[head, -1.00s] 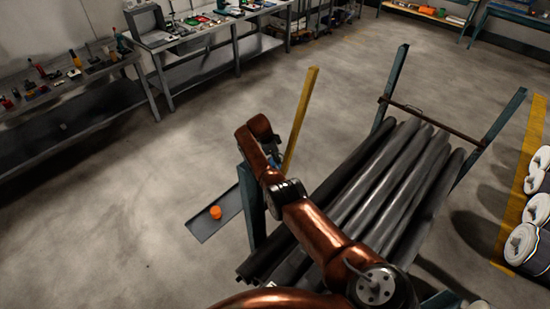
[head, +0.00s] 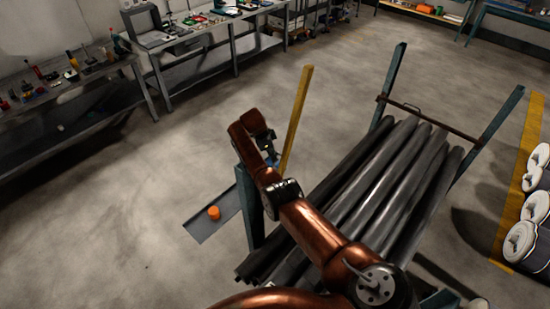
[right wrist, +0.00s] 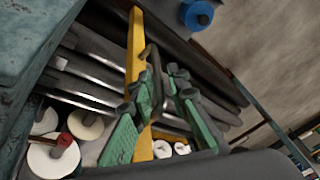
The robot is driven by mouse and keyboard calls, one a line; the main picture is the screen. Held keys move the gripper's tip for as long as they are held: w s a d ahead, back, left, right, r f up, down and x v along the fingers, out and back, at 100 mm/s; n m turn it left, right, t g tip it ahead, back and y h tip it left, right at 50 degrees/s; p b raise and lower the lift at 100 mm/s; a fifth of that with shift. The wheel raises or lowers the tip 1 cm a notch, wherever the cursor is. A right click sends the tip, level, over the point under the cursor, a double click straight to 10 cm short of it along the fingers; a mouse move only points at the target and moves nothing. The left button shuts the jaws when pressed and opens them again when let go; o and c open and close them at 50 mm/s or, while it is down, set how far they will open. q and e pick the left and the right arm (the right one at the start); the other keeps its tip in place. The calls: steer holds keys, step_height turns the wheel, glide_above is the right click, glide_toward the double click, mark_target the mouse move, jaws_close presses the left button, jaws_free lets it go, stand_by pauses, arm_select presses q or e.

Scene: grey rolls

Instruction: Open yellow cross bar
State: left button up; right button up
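The yellow cross bar (head: 297,115) stands raised in the head view, leaning slightly right, at the left side of the rack. In the right wrist view the yellow bar (right wrist: 135,50) runs down the picture, with a dark handle beside it. My right gripper (head: 268,146) is close to the bar's lower part in the head view, partly hidden by my copper wrist. In the right wrist view its green-padded fingers (right wrist: 165,112) are apart, one on each side of the lower bar and handle; contact cannot be told. My left gripper is not in view.
Grey rolls (head: 400,185) lie in the rack between blue posts (head: 389,90). A closed dark bar (head: 430,118) crosses the rack's far end. An orange object (head: 214,212) is on a flat metal plate (head: 205,229) left of the rack. White rolls lie right; open floor is left.

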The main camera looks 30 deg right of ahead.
steer(key=v, duration=0.9)
